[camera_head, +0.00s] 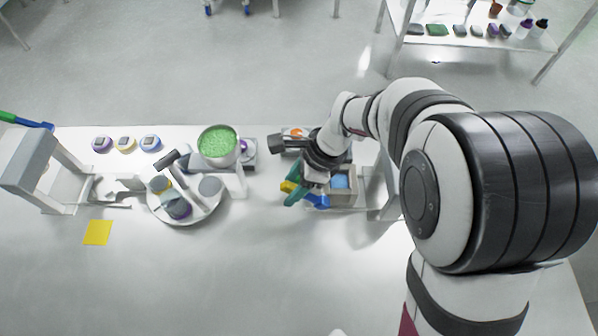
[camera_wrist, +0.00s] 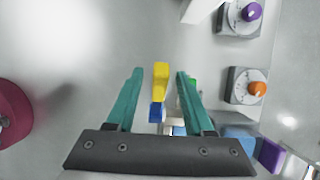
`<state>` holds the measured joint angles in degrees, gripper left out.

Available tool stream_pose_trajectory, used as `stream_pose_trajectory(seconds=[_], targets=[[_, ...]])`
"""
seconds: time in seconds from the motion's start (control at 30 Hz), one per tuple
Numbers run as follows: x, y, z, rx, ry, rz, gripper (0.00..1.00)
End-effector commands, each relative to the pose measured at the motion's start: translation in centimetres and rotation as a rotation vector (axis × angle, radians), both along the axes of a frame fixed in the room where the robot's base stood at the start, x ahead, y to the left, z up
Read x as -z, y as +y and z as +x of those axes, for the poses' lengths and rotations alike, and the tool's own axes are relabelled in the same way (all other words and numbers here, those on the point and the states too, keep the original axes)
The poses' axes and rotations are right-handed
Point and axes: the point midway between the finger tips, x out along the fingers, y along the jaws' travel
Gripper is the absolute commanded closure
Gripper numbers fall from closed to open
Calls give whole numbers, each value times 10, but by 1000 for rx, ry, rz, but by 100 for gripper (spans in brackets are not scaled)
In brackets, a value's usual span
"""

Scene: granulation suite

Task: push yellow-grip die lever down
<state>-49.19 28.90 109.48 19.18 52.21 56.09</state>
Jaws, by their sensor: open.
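The die lever's yellow grip (camera_wrist: 160,78) shows in the wrist view, with a blue part (camera_wrist: 156,112) directly below it in the picture. My gripper (camera_wrist: 159,72) is open, with one teal finger on each side of the yellow grip. A visible gap separates the grip from both fingers. In the head view the yellow grip (camera_head: 287,187) shows beside the teal fingers, and the blue part (camera_head: 319,201) shows below my wrist. The lever's base is mostly hidden by my gripper and wrist.
An orange knob (camera_wrist: 257,88) and a purple knob (camera_wrist: 253,12) sit on grey boxes at the right of the wrist view. A bowl of green granules (camera_head: 218,142) and a round tray (camera_head: 205,214) stand left of my gripper. The table's front middle is clear.

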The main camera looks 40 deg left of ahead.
Motion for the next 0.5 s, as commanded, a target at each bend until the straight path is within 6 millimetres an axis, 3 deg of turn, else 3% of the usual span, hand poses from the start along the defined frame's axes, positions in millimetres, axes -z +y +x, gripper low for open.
stream_pose_trajectory(seconds=[0.03, 0.33, 0.5], targets=[[0, 0, 0, 0, 0, 0, 48], [-1, 0, 0, 0, 0, 0, 100], [-1, 0, 0, 0, 0, 0, 100]])
